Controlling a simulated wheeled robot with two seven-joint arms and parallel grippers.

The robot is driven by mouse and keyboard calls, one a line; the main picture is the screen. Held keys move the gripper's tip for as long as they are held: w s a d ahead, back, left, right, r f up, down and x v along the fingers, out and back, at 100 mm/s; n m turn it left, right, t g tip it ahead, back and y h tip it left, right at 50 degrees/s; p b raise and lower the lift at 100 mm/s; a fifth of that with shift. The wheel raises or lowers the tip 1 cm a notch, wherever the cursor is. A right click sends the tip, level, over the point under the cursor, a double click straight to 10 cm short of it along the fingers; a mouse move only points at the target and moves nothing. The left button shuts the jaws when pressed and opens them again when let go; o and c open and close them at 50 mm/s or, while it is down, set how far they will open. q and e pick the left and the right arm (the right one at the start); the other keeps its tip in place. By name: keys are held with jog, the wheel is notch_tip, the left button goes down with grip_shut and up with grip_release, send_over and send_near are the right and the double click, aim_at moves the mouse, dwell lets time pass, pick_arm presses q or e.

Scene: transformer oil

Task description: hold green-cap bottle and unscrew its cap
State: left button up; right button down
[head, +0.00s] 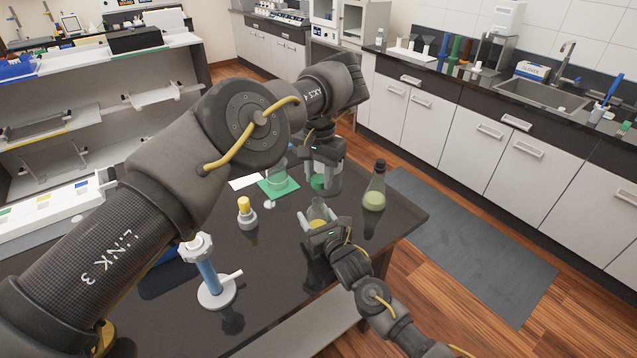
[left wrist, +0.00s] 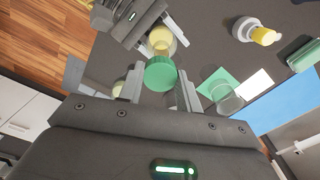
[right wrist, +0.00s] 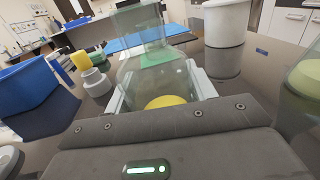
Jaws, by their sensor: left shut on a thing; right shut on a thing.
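The green cap (head: 318,182) sits between the fingers of my left gripper (left wrist: 160,88), which is shut on it. The clear conical bottle (head: 317,213) with yellow liquid stands below the cap. My right gripper (head: 321,230) is shut on the bottle's body from the near side. In the right wrist view the bottle (right wrist: 150,85) is between both fingers. In the left wrist view the cap (left wrist: 160,73) overlaps the bottle's top. The cap appears above the bottle's mouth; whether they touch I cannot tell.
A dark-capped flask (head: 374,190) stands to the right near the table edge. A beaker (head: 277,174) stands on a green mat (head: 285,190) to the left. A yellow-topped bottle (head: 246,214) and a blue-and-white stand (head: 209,275) are further left. Free tabletop lies between them.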

jog(key=shift+c, duration=2.1)
grip_release()
jog(key=shift+s+d, duration=0.1)
pick_arm(q)
notch_tip(320, 180, down, 3)
jog(key=b, duration=0.2)
jog(key=shift+r+b, duration=0.2)
jog(key=shift+b, duration=0.15)
pick_arm(e)
jog(key=v, duration=1)
jog(key=shift+s+d+f, duration=0.1)
jog(key=shift+s+d, duration=0.05)
jog(key=shift+s, duration=0.2)
jog(key=shift+s+d, duration=0.2)
jog(key=shift+s, duration=0.25)
